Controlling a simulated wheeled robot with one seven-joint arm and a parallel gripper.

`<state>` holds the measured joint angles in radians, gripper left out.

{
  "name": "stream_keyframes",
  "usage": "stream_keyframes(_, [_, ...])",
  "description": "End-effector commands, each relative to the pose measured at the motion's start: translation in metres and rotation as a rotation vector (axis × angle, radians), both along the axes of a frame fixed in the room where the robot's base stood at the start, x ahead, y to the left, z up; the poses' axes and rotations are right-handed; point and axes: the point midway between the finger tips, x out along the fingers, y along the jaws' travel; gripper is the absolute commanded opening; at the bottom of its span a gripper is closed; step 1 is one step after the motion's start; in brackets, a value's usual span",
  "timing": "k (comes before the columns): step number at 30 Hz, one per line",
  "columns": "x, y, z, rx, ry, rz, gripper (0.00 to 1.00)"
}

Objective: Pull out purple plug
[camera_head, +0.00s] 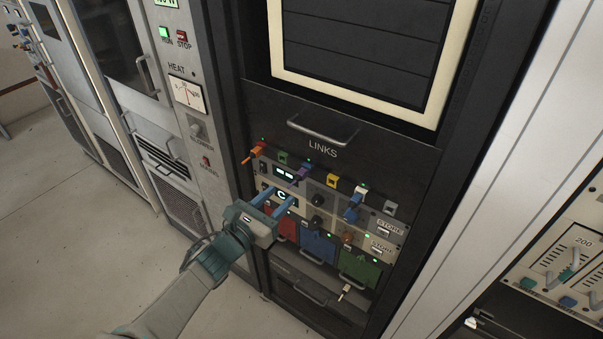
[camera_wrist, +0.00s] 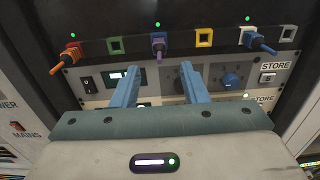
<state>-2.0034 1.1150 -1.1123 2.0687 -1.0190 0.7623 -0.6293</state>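The purple plug (camera_wrist: 158,46) sits in a socket in the middle of the row on the LINKS panel, with a green light above it. In the head view the purple plug (camera_head: 303,171) shows just beyond my gripper. My gripper (camera_head: 279,203) is in front of the panel, below the plug row. In the wrist view my gripper (camera_wrist: 159,72) has its two blue fingers apart, with nothing between them. The plug lies beyond the fingertips, roughly between them in the picture, and looks untouched.
An orange plug (camera_wrist: 70,55) is at the left of the row and a blue plug (camera_wrist: 256,42) at the right. Empty green (camera_wrist: 115,45) and yellow (camera_wrist: 204,37) sockets flank the purple plug. A drawer handle (camera_head: 318,130) projects above.

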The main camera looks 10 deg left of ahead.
Motion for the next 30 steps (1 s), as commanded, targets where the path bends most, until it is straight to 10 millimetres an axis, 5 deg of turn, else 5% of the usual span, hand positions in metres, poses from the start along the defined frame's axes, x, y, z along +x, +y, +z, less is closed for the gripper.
stream_keyframes(18, [0.067,-0.027,0.000,-0.004,-0.003,0.004,0.40])
stream_keyframes(30, [0.080,-0.032,0.000,-0.003,-0.002,0.005,0.40])
